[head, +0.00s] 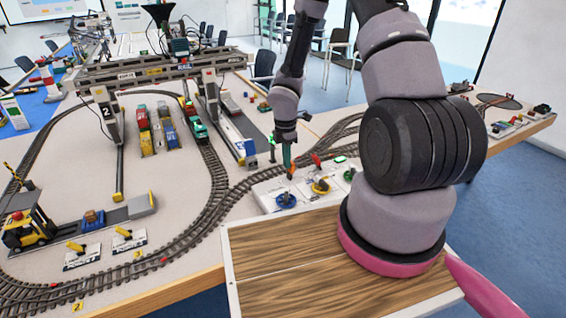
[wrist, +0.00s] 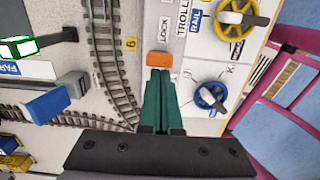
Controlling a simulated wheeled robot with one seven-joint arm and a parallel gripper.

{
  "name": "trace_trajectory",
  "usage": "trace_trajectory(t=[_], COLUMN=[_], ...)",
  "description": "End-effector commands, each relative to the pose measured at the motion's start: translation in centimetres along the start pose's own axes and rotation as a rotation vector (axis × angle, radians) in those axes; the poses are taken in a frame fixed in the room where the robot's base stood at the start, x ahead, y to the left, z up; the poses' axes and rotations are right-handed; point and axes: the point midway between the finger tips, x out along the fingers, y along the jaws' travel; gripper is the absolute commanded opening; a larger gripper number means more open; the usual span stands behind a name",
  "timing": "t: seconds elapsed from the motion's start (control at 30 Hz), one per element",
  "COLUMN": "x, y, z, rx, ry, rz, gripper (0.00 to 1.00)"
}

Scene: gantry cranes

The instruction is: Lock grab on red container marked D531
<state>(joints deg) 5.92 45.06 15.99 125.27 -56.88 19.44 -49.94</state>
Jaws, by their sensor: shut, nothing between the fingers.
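My gripper (wrist: 158,72) has two green fingers pressed together with nothing between them. In the wrist view the fingertips are right at the edge of an orange switch (wrist: 159,59) beside the word LOCK; I cannot tell whether they touch. In the head view my gripper (head: 287,165) points down over the white control panel (head: 262,190). The gantry crane (head: 135,74) spans the tracks at the back left. A red container (head: 142,117) stands in a row under it; its marking is too small to read. The grab is not clearly visible.
The panel also bears a blue handwheel (head: 286,201), a yellow handwheel (head: 320,187) and a red lever (head: 315,158). Blue and yellow wheels show close right of my fingers in the wrist view. Train tracks curve left of the panel. A yellow forklift (head: 28,228) stands far left.

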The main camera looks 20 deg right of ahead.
Motion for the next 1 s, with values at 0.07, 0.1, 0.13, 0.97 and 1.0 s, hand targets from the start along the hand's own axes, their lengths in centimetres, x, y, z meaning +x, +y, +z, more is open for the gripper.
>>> trace_trajectory(t=[0.07,0.1,0.13,0.97,1.0], x=[0.0,0.0,0.0,-1.6,-1.6], y=[0.0,0.0,0.0,0.0,0.0], z=[0.2,0.1,0.1,0.2,0.2], rx=[0.000,-0.001,-0.002,0.000,0.000], ry=[0.008,0.007,0.007,0.005,0.005], rz=[0.000,0.000,0.000,-0.001,-0.001], gripper=[0.00,0.00,0.00,0.00,0.00])
